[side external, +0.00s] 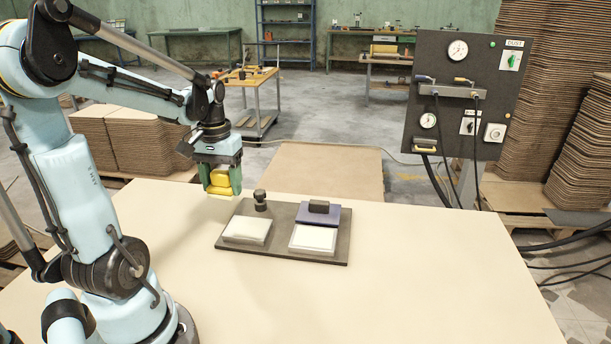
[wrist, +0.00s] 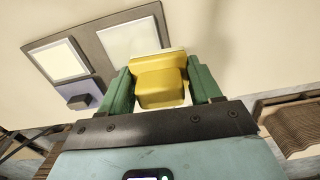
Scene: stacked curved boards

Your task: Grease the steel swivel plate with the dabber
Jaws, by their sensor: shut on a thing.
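My gripper (side external: 220,188), with green fingers, is shut on a yellow dabber (side external: 219,178). It holds the dabber in the air above the table, left of and behind the dark base board in the side view. The dabber (wrist: 160,80) also shows between the fingers in the wrist view, with a pale strip along its far edge. On the board lie two pale square plates, a left one (side external: 246,230) and a right one with a white rim (side external: 313,239). I cannot tell for sure which is the steel swivel plate. The dabber's underside is hidden.
The dark base board (side external: 279,243) lies on the cream table (side external: 420,270). A black knob (side external: 260,200) stands behind the left plate. A purple lid with a black handle (side external: 319,207) is behind the right plate. The table is clear around the board. A control panel (side external: 463,95) stands behind.

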